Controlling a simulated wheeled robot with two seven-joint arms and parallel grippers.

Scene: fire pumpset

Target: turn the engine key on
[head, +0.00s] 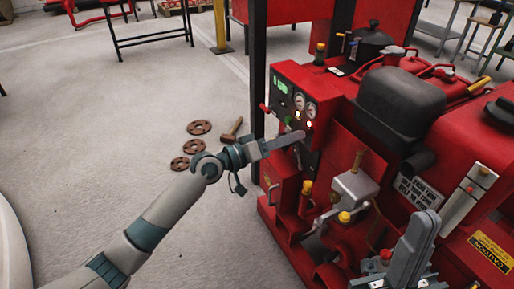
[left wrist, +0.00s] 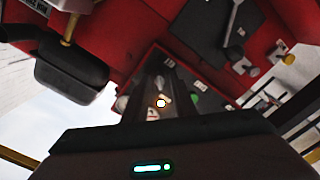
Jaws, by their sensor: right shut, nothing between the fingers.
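The engine's dark control panel (head: 292,103) is on the red pump set, with round gauges, a green display and small lit lamps. My left gripper (head: 300,136) reaches in from the left, its fingertips at the lower part of this panel. The panel also shows in the left wrist view (left wrist: 195,85), upside down, with a bright lamp and a green button. I cannot make out the engine key; the fingers may hide it. The left fingers are dark and seen edge-on, so their gap is unclear. My right gripper (head: 425,215) is shut and empty at the lower right, over the engine.
A black engine cover (head: 400,100) and red pipework with yellow caps fill the right side. A dark upright post (head: 257,70) stands behind the panel. Rusty flanges (head: 199,127) and a mallet (head: 232,130) lie on the floor. The floor at left is open.

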